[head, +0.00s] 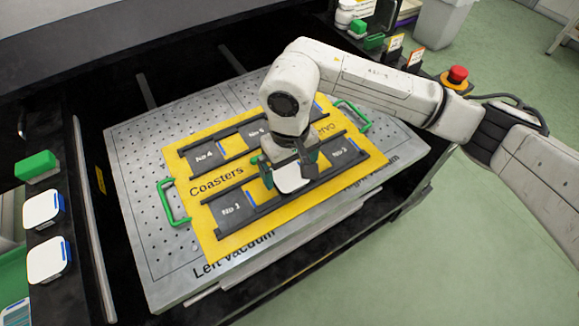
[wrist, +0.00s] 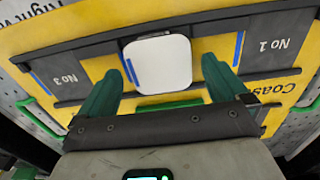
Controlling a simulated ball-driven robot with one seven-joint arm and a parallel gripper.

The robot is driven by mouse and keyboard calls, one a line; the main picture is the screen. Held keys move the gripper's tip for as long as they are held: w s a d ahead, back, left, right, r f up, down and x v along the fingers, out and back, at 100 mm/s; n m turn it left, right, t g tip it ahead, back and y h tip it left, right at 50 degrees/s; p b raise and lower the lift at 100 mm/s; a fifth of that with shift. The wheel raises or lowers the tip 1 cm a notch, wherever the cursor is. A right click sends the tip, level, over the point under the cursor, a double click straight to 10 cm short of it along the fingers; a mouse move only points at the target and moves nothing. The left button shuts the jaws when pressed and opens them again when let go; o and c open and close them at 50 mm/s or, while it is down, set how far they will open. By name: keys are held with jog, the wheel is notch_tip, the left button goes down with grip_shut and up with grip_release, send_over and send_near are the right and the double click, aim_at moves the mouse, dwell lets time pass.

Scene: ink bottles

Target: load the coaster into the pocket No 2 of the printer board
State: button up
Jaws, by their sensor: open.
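The white coaster (head: 292,178) lies at the front row of the yellow printer board (head: 222,240), between the pockets marked No 1 (head: 232,211) and No 3 (head: 343,150). In the wrist view the coaster (wrist: 158,66) is between the two green fingers of my gripper (wrist: 160,78), with a gap on each side. My gripper (head: 289,167) is open, low over the board. The No 2 label is not visible. The coaster's far edge meets the dark rail (wrist: 90,52) in the wrist view; I cannot tell whether it lies fully flat in the pocket.
The board lies on a perforated metal bed (head: 145,240), with green handles (head: 172,202) at its ends. Two more white coasters (head: 42,208) and a green block (head: 37,166) stand on the left ledge. A red emergency button (head: 457,75) is at the right.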

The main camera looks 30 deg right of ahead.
aim_at(290, 175)
notch_tip(290, 175, up, 11)
jog(key=b, duration=0.1)
jog(key=shift+b, duration=0.3)
dwell(0.4)
